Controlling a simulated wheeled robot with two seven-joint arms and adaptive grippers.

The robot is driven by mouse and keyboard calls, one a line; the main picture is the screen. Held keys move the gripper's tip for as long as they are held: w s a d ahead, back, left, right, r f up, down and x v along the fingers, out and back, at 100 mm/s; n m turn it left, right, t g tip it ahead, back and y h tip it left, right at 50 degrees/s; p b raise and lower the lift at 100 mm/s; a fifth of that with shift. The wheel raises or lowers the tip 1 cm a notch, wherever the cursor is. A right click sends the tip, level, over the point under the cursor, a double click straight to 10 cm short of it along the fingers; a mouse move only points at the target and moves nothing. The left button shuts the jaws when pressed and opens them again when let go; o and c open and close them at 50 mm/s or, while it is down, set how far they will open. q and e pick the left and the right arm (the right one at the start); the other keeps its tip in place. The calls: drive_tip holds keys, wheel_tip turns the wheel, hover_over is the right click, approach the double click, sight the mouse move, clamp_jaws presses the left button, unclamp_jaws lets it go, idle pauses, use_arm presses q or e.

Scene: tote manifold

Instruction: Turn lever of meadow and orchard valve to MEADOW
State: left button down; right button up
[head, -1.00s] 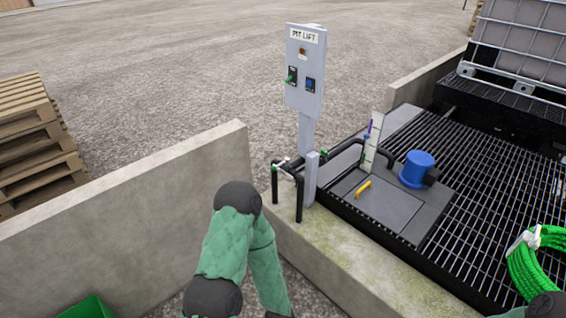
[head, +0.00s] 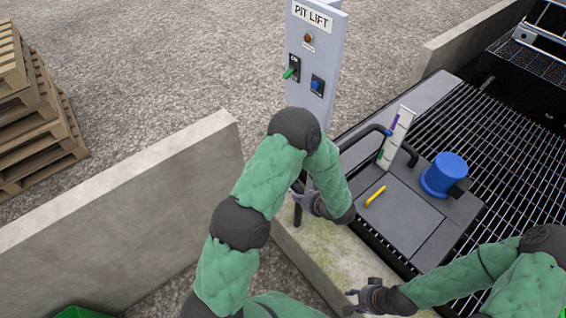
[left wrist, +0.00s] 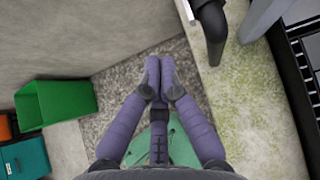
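The meadow and orchard valve and its lever cannot be made out now; my left arm covers that part of the pipework in the head view. A black pipe leg (head: 297,214) shows just left of my left gripper (head: 306,201). The gripper is low beside the pipework, at the wall's end; its fingers are too small and covered to tell open from shut. In the left wrist view a black pipe (left wrist: 213,35) hangs close at the top, and no lever is readable. My right gripper (head: 350,300) is over the concrete ledge, its fingers apart and empty.
The grey PIT LIFT panel (head: 314,60) stands behind my left arm. A concrete wall (head: 120,185) runs left. A blue motor (head: 444,174), yellow handle (head: 375,196) and white gauge board (head: 396,138) are on the pit cover. A green bin (left wrist: 60,100) lies low left.

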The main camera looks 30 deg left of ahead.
use_arm(q)
drive_tip(key=w+a+f+b, duration=0.1)
drive_tip(key=w+a+f, duration=0.1)
drive_tip(key=a, duration=0.3)
drive_tip(key=w+a+f+b, duration=0.1)
drive_tip(key=w+a+f, duration=0.1)
drive_tip(key=a, duration=0.4)
drive_tip(key=shift+w+f+b, duration=0.3)
drive_tip(key=shift+w+f, duration=0.05)
drive_tip(key=shift+w, duration=0.4)
